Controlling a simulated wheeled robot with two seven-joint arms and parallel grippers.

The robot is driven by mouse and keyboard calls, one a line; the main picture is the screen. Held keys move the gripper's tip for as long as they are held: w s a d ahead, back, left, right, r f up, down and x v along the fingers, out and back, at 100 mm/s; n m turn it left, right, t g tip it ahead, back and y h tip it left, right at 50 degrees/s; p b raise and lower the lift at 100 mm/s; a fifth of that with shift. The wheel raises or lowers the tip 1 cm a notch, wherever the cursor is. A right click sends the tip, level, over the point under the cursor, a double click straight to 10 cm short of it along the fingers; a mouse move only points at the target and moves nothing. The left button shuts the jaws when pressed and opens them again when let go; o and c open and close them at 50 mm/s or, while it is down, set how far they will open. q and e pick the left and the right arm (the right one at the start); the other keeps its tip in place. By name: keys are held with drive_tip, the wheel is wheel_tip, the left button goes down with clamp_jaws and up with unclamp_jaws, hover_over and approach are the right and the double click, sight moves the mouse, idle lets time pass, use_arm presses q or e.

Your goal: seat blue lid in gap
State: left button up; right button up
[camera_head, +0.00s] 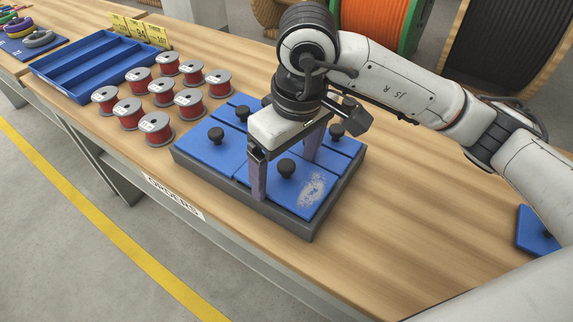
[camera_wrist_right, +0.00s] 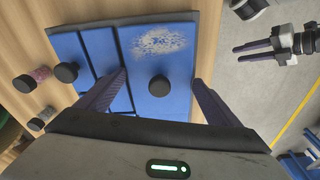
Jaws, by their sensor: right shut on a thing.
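My right gripper (camera_head: 284,172) is shut on a blue lid (camera_head: 282,190) with a black knob and a pale scuffed patch. Its fingers stand on both sides of the knob; the lid also shows between them in the wrist view (camera_wrist_right: 173,100). The lid lies at the front right of a dark grey tray (camera_head: 240,205), and I cannot tell if it is fully down. Other blue lids with knobs (camera_head: 205,150) fill the rest of the tray, partly hidden by my gripper. My left gripper (camera_wrist_right: 238,54) shows only in the wrist view, open and empty over the floor.
Another blue lid (camera_head: 534,232) lies on the table at the right edge. Several red wire spools (camera_head: 158,127) stand left of the tray, near a blue compartment bin (camera_head: 62,83) with yellow cards (camera_head: 140,30). Bare wood lies right of the tray.

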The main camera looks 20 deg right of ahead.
sight(291, 169)
drive_tip(key=shift+s+f, duration=0.25)
drive_tip(key=shift+f, duration=0.3)
drive_tip(key=o, duration=1)
drive_tip(key=r, duration=1)
drive_tip(key=shift+s+d+r, duration=0.2)
drive_tip(key=shift+s+r, duration=0.05)
drive_tip(key=shift+s, duration=0.1)
drive_tip(key=shift+s+r, duration=0.1)
drive_tip(key=shift+r, duration=0.3)
